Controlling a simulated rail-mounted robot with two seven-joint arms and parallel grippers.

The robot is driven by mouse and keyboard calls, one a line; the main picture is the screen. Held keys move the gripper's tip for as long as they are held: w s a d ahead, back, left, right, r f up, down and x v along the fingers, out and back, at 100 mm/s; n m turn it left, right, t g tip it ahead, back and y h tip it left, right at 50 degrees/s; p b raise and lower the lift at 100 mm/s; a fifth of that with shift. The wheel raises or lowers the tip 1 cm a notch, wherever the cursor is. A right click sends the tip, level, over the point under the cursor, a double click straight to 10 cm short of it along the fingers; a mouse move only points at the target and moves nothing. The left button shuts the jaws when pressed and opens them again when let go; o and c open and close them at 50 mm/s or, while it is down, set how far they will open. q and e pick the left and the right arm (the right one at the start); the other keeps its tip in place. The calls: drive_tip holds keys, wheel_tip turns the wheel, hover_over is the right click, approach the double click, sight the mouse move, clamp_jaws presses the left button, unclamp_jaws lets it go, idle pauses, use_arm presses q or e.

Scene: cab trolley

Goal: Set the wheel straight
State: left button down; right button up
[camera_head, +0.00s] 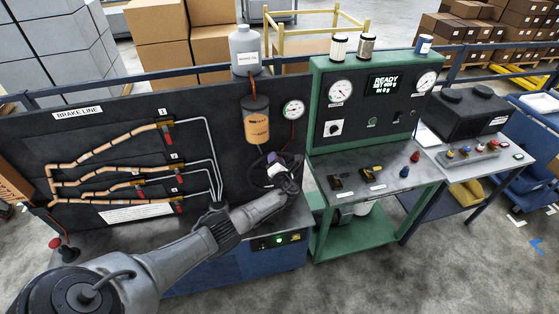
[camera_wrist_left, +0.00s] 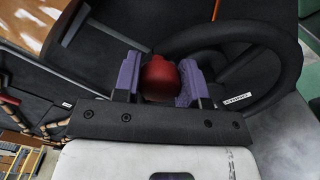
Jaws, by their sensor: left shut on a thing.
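The black steering wheel (camera_head: 254,173) stands at the front of the dark brake-line bench, partly hidden behind my left gripper (camera_head: 273,161). In the left wrist view its thick rim (camera_wrist_left: 291,62) curves across the upper right. A round red knob (camera_wrist_left: 160,80) sits between the purple fingers of my left gripper (camera_wrist_left: 160,83), which is shut on it. The knob appears to be at the left side of the rim; its attachment is hidden. Whether the wheel is straight I cannot tell. My right gripper is in neither view.
The panel behind carries copper brake lines (camera_head: 110,140) with red-handled valves, an orange canister (camera_head: 257,125) and a gauge (camera_head: 293,110). A green test stand (camera_head: 316,120) with a lit "READY" display (camera_head: 386,86) is close on the right. A red button (camera_head: 56,243) is at the bench's left.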

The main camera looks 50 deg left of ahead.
use_arm(q)
drive_tip(key=shift+w+d+m, duration=0.1)
drive_tip(key=shift+w+m, duration=0.15)
drive_tip(key=shift+m, duration=0.05)
drive_tip(key=c, duration=0.7)
unclamp_jaws()
drive_tip(key=shift+s+d+p, duration=0.1)
drive_tip(key=shift+d+p, duration=0.2)
drive_tip(key=shift+p+v, duration=1.2)
drive_tip(key=shift+v, duration=5.45)
